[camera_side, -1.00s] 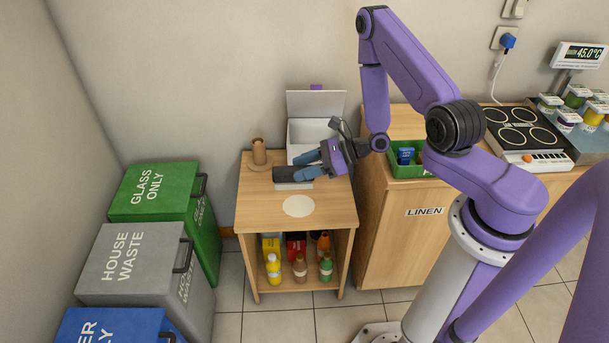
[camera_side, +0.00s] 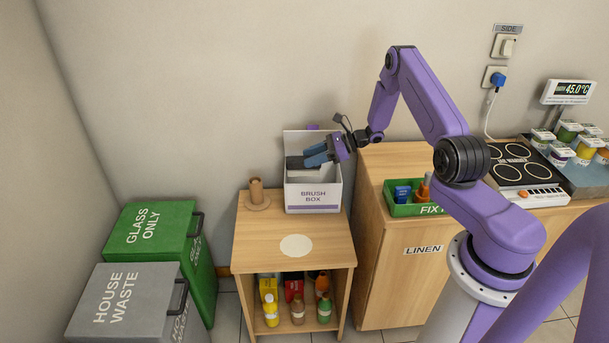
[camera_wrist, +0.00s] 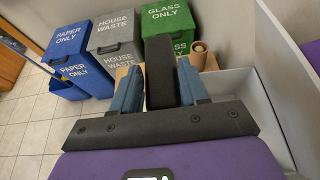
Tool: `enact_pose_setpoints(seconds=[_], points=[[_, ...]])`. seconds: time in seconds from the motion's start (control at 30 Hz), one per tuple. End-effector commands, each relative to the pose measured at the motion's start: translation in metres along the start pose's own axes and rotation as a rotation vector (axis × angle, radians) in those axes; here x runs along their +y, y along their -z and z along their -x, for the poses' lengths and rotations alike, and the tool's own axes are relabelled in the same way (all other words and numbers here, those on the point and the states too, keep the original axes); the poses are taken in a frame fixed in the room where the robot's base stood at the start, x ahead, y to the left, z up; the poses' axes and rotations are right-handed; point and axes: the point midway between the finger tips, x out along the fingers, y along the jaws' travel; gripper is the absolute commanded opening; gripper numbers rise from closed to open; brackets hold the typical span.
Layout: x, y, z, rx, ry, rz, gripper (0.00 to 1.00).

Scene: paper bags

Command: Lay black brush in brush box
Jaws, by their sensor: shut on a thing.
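My gripper (camera_side: 318,153) is shut on the black brush (camera_side: 295,162) and holds it over the open top of the white brush box. In the wrist view the black brush (camera_wrist: 159,72) sits between the two blue fingers and points away from the wrist. The brush box (camera_side: 313,199) is white with a purple BRUSH BOX label. It stands at the back of the small wooden cabinet with its lid raised against the wall. Its pale inner walls (camera_wrist: 258,80) show around the gripper in the wrist view. The box's floor is mostly hidden.
A brown roll on a stand (camera_side: 257,194) stands left of the box. A pale round disc (camera_side: 296,246) lies on the cabinet top in front. A green tray (camera_side: 405,208) sits on the right counter. Waste bins (camera_side: 153,240) stand on the left.

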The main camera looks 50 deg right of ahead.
Motion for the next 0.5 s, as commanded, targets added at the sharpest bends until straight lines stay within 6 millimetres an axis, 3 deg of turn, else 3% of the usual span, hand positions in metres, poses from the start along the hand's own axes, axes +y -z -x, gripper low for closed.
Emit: enact_pose_setpoints(seconds=[0.1,0.3,0.5], points=[[-0.032,0.004,0.017,-0.002,0.014,-0.002,0.07],[-0.067,0.007,0.038,-0.002,0.033,-0.011,0.07],[-0.064,0.035,0.024,-0.002,0.028,-0.016,0.07]])
